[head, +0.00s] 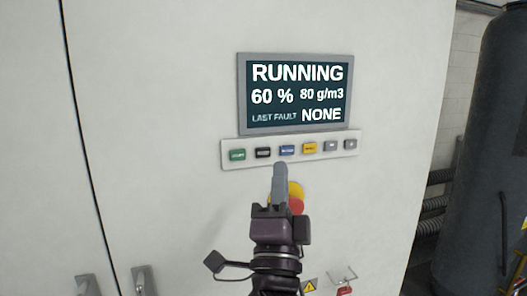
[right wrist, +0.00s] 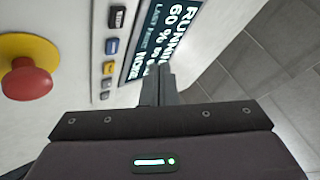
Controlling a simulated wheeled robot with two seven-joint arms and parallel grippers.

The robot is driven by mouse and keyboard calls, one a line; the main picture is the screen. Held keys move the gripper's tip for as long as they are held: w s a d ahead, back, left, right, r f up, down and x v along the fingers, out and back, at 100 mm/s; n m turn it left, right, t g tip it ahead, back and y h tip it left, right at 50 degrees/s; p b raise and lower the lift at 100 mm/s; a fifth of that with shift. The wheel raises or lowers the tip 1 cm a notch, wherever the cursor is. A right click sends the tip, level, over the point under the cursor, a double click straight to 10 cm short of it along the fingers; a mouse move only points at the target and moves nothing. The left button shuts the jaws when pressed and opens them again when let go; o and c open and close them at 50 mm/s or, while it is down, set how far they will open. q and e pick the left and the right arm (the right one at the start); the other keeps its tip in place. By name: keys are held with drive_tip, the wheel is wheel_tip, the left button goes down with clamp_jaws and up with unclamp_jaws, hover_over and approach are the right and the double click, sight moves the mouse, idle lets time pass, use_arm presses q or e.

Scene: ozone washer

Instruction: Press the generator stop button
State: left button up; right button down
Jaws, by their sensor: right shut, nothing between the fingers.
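The generator cabinet's button strip (head: 225,160) sits below a lit screen (head: 296,92) reading RUNNING, 60 %, 80 g/m3, LAST FAULT NONE. From left it holds a green button (head: 237,155), a black button (head: 263,153), a blue button (head: 287,149), a yellow button (head: 310,147) and two grey ones. Their labels are too small to read surely, so I cannot tell which is stop. My right gripper (head: 280,166) is shut and empty, its tip appearing just below the black and blue buttons. In the right wrist view the fingers (right wrist: 158,72) overlap the screen's edge; contact cannot be told.
A red emergency knob (head: 296,205) on a yellow base is partly hidden behind my right gripper; it protrudes at left in the right wrist view (right wrist: 27,80). Cabinet door handles (head: 145,280) are low left. A dark tank (head: 482,150) stands at right.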

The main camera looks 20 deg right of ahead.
sight(263, 153)
drive_tip(key=shift+w+a, duration=0.1)
drive_tip(key=shift+w, duration=3.2)
drive_tip(key=shift+w, duration=0.4)
drive_tip(key=shift+w, duration=0.35)
drive_tip(key=shift+s+b, duration=0.15)
drive_tip(key=shift+b, duration=0.15)
drive_tip(key=shift+s, duration=0.65)
